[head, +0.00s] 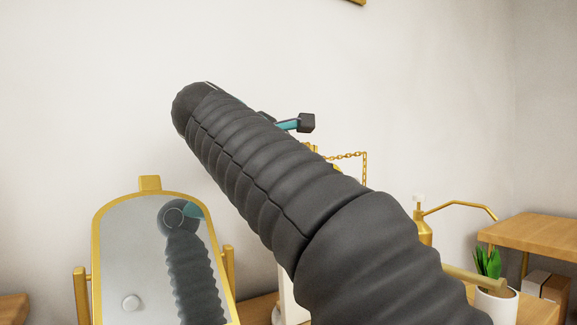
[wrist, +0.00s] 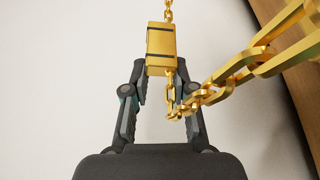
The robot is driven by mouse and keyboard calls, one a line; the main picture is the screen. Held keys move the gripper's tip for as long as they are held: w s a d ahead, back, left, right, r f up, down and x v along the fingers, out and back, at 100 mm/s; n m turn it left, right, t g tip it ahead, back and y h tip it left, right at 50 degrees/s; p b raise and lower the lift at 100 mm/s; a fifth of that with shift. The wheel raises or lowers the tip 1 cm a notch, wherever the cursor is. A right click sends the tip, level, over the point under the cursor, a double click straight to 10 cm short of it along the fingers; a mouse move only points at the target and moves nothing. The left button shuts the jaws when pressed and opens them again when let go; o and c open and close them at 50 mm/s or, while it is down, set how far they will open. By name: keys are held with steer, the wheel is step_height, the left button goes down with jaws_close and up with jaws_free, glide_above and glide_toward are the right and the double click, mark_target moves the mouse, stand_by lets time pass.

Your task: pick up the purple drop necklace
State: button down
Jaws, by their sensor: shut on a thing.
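My gripper (wrist: 161,72) is shut on a gold block (wrist: 165,45) with dark bands, which sits between its fingertips. Gold chain (wrist: 168,12) runs up from the block, and more links hang below it and sweep to the right. In the head view my arm hides most of the gripper; one dark fingertip (head: 306,122) shows past it. A gold chain (head: 347,155) shows just below that fingertip. No purple drop is visible in either view, so I cannot tell from colour which necklace this is.
A gold-framed mirror (head: 101,225) stands at left, reflecting my arm. At right are a gold-topped bottle (head: 424,232), a potted plant (head: 495,305) and a wooden shelf (head: 535,233). A wooden surface (wrist: 280,40) lies at the right of the wrist view.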

steer(key=f+v, duration=0.2)
steer(key=v, duration=1.6)
steer(key=shift+s+a, duration=0.15)
steer(key=shift+s, duration=0.1)
steer(key=shift+r, duration=0.2)
steer(key=shift+r, duration=0.3)
